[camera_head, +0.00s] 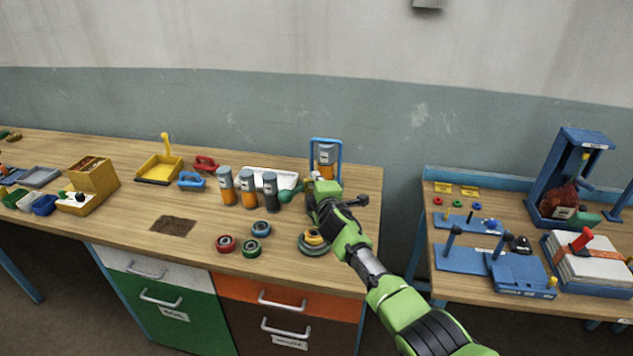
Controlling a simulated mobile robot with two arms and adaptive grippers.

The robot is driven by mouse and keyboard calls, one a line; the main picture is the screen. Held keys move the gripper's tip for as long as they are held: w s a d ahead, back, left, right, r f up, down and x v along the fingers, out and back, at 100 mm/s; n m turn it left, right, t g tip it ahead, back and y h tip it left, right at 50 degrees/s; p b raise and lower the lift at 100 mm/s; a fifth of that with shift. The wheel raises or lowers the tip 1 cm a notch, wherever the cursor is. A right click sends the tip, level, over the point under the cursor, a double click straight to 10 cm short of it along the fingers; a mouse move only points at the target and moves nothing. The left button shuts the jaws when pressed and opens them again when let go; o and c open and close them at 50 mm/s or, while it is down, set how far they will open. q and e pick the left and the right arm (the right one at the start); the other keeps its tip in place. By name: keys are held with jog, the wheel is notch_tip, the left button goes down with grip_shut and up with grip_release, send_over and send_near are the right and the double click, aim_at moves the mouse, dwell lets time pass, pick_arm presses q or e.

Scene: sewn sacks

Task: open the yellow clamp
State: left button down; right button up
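I cannot tell for sure which yellow part is the clamp. A small yellow part (585,156) shows on the tall blue stand (566,150) on the right bench, above a dark red sack (562,197). Two flat yellow pieces (443,188) lie at the back left of that bench. My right gripper (322,190) is over the right end of the long wooden bench, by a blue frame (311,150) with an orange and grey canister (326,158). It is well left of the stand. Its fingers are too small and overlapped to read. My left gripper is out of view.
Several canisters (248,190), coloured rings (250,247) and a yellow dustpan (160,168) stand on the long bench (205,260). A gap separates it from the right bench (450,290), which holds blue fixtures (466,258) and a white stack (590,262) with a red handle.

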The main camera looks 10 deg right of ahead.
jog(key=o, duration=0.4)
jog(key=shift+r, duration=0.1)
jog(key=shift+s, duration=0.15)
jog(key=v, duration=1.1)
jog(key=shift+s+r, duration=0.1)
jog(key=shift+s, duration=0.3)
jog(key=shift+s, duration=0.1)
